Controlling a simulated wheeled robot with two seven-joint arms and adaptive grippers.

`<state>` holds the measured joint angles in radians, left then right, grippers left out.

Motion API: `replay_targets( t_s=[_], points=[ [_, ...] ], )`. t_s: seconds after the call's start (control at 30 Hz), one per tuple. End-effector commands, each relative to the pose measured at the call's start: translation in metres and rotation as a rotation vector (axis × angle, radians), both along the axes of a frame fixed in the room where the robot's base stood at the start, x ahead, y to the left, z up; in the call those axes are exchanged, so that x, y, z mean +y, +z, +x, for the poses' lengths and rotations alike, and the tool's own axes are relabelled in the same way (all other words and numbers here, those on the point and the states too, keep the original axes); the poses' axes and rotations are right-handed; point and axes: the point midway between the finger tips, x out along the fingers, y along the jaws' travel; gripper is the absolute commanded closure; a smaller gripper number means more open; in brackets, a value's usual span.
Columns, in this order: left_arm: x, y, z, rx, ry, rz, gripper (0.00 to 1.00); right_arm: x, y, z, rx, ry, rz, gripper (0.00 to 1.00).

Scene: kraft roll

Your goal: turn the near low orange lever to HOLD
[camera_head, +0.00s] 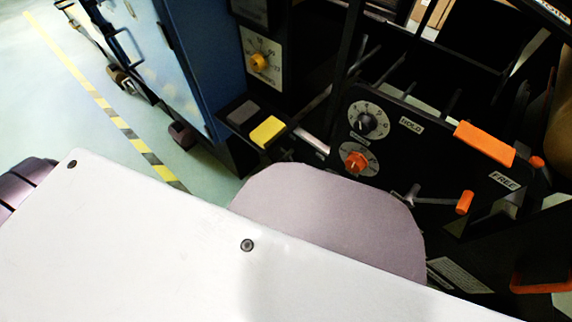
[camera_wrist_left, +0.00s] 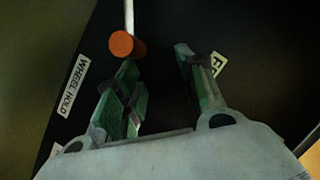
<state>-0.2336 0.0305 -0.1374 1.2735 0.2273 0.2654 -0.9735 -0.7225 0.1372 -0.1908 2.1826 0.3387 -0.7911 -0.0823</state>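In the head view a low lever with a metal rod and an orange grip (camera_head: 464,202) points right on the black panel, below the FREE label (camera_head: 504,181). A HOLD label (camera_head: 411,125) is higher up and to the left. In the left wrist view an orange knob end (camera_wrist_left: 127,44) on a pale rod sits just beyond the left-hand finger; I cannot be sure it is the same lever. My left gripper (camera_wrist_left: 158,58) is open, with its green-padded fingers apart and nothing between them. In the head view I do not see either gripper.
A WHEEL HOLD label (camera_wrist_left: 71,86) and a partly hidden label (camera_wrist_left: 218,63) flank the fingers. The panel has a black dial (camera_head: 365,121), an orange dial (camera_head: 356,161) and an orange bar (camera_head: 485,143). My pale arm cover fills the lower left.

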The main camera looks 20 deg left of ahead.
Motion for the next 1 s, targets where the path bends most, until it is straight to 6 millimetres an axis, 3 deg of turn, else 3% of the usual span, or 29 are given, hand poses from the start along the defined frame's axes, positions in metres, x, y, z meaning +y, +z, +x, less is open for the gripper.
replay_targets(
  t_s=[0.2,0.67,0.93,1.0],
  points=[
    [0.0,0.012,0.001,-0.002,0.001,-0.001,0.61,0.0,0.0,0.0,0.0,0.0,0.0,0.6],
    [0.0,0.016,0.001,-0.002,0.001,0.0,0.62,0.0,0.0,0.0,0.0,0.0,0.0,0.6],
    [0.0,0.02,0.001,-0.004,0.001,0.0,0.97,0.0,0.005,0.001,-0.002,0.0,0.0,0.6],
    [0.002,0.024,0.001,-0.004,0.0,0.003,1.0,0.0,0.008,0.002,-0.003,0.0,0.0,0.6]
  ],
)
